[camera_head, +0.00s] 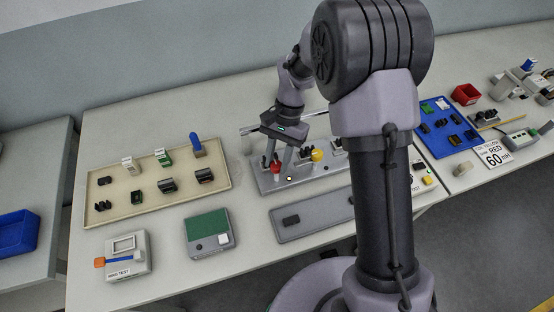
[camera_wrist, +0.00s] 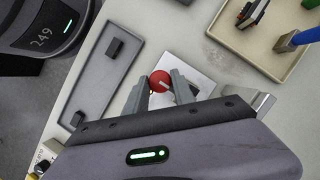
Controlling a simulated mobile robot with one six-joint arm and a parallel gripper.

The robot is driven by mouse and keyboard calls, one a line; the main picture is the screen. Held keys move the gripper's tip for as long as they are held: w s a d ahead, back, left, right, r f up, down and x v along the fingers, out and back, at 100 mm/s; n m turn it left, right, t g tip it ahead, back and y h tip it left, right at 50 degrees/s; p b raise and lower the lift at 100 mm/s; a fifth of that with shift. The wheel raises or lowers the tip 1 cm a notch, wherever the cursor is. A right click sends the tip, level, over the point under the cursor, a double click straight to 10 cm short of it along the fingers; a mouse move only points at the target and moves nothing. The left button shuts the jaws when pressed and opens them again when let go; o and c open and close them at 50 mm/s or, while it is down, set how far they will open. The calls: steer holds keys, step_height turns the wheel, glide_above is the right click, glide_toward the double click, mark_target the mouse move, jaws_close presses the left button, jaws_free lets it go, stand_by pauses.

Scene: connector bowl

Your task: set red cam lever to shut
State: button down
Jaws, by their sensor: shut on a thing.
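The red cam lever, seen as a red knob (camera_head: 276,168), is on the grey metal fixture plate (camera_head: 268,184) in the middle of the table. My gripper (camera_head: 281,165) reaches down to it from above. In the wrist view, the red knob (camera_wrist: 159,81) sits between the two fingertips of my gripper (camera_wrist: 160,88). The fingers are shut on it. A pale line shows on the knob's face. The lever's lower part and its mount are hidden by the fingers and the gripper body.
A yellow knob (camera_head: 317,155) stands close to the right on the same plate. A grey tray (camera_head: 310,220) lies in front. A beige tray (camera_head: 110,214) with several connectors is to the left. A blue tray (camera_head: 434,144) and a red bin (camera_head: 466,94) are at the right.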

stand_by(0.4)
steer(key=c, duration=1.1)
jaws_free()
steer(key=shift+o, duration=0.2)
steer(key=p+v, duration=0.6)
steer(key=v, duration=1.1)
steer(key=shift+r, duration=0.15)
steer(key=shift+w+d, duration=0.1)
steer(key=shift+w, duration=0.1)
